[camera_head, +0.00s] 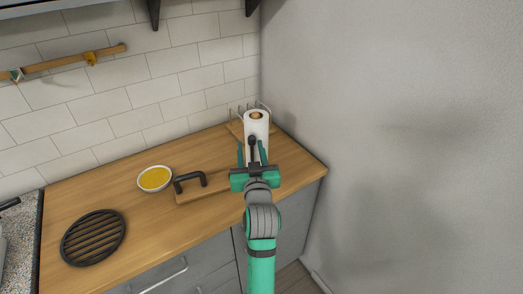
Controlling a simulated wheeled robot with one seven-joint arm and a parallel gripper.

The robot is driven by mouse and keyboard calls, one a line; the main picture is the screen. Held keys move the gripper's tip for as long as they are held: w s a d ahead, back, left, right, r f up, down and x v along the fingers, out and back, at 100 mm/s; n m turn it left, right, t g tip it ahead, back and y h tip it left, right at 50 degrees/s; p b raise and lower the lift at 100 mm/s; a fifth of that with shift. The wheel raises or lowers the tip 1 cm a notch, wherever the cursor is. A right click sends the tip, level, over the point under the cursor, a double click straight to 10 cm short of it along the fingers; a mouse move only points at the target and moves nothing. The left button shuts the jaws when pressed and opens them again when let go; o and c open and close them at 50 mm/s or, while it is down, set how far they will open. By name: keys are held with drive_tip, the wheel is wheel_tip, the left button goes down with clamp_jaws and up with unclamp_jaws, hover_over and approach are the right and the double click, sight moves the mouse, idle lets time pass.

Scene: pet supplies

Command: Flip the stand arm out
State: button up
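A low wooden base (215,188) lies on the counter, with a black bent bar (190,178) at its left end. The bar is low and nearly level, with a bend at each end; it looks like the stand arm, though I cannot be sure. My gripper (251,147) is to the right of the bar, in front of a white paper towel roll (262,124). Its two teal fingers are spread apart. A dark upright rod with a round top shows between them; I cannot tell what it belongs to. My gripper and wrist hide the base's right end.
A white bowl with yellow contents (155,178) stands left of the bar. A round black slatted trivet (93,237) lies at the front left. A grey wall (400,130) closes off the right.

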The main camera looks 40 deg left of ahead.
drive_tip(key=w+d+v, duration=0.1)
drive_tip(key=v, duration=0.9)
drive_tip(key=shift+h, duration=0.3)
